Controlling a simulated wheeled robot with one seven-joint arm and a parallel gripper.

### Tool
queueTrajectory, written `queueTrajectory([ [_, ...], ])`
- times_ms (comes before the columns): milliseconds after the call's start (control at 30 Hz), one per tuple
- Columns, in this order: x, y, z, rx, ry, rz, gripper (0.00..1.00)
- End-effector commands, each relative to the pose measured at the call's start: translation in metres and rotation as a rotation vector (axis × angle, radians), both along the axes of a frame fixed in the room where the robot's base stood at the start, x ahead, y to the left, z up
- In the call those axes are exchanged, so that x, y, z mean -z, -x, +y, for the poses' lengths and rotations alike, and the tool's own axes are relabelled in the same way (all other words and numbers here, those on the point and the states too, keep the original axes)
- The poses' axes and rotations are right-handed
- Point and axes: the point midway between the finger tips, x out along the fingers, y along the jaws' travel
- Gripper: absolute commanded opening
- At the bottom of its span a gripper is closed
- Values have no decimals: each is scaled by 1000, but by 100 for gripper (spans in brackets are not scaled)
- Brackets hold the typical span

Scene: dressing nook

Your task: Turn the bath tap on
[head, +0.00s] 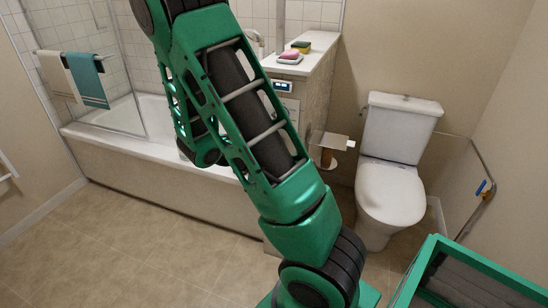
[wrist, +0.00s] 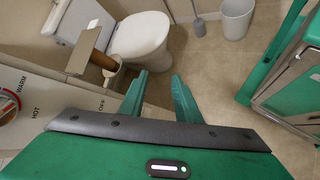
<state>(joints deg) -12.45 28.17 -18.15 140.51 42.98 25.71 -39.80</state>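The bath (head: 150,150) stands along the wall at the left in the head view. A curved chrome spout (head: 256,42) shows behind my arm, partly hidden. A white control plate (head: 291,106) is on the end of the tiled cabinet. In the wrist view, a plate at the left edge (wrist: 10,104) carries the words WARM, HOT and OFF and part of a round dial; the rest is cut off or hidden by my gripper body. My gripper (wrist: 159,92) is open and empty, its green fingers apart over the floor, right of the plate. It is not visible in the head view.
A toilet (head: 392,185) stands right of the cabinet. A paper holder with a brown roll (wrist: 103,60) juts out close to my gripper. A green-framed cart (head: 470,275) is at the lower right. Soap (head: 290,56) and a sponge (head: 301,46) lie on the cabinet.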

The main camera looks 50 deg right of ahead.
Motion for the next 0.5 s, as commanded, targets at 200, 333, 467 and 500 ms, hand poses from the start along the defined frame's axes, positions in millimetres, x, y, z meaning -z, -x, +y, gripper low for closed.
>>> queueTrajectory([
  [200,17,-32,-17,-254,157,231,30],
  [333,23,-55,-22,-408,254,377,30],
  [467,30,-81,-22,-562,354,528,30],
  [500,32,-88,-21,-605,385,575,30],
])
